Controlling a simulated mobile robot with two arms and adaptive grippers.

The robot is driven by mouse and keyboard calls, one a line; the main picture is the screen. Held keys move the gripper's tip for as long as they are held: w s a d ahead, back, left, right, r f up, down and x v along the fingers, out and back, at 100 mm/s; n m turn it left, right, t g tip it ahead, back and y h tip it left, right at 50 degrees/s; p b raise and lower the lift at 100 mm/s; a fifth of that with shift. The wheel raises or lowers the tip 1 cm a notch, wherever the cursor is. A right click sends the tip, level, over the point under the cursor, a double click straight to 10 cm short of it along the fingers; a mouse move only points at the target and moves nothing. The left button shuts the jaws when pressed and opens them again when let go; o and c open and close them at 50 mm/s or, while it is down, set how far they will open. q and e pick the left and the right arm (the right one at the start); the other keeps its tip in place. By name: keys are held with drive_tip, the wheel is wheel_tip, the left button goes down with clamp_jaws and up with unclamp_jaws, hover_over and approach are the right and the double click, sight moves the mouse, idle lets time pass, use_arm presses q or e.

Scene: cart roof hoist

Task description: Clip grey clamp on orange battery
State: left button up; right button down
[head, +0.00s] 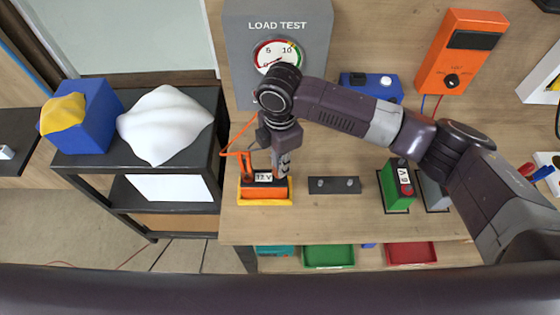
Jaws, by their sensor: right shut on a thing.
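The orange battery (255,192), marked 12 V, stands in a yellow holder (264,202) at the front left of the wooden bench. An orange clamp (247,164) on an orange cable is at the battery's left end. My right gripper (281,168) points down over the battery's right end and is shut on the grey clamp, which is mostly hidden by the fingers. I cannot tell whether the clamp touches the terminal. My left gripper is not in view.
The grey load tester (247,55) stands behind. A dark block (334,185) lies right of the orange battery, then a green 6 V battery (396,193) and a grey one (433,190). An orange meter (460,50) stands behind right. A black cart (205,150) is left of the bench.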

drive_tip(key=shift+f, duration=1)
drive_tip(key=c, duration=1.8)
unclamp_jaws()
drive_tip(key=shift+r, duration=0.1)
wheel_tip(320, 180, up, 12)
drive_tip(key=shift+f, duration=0.1)
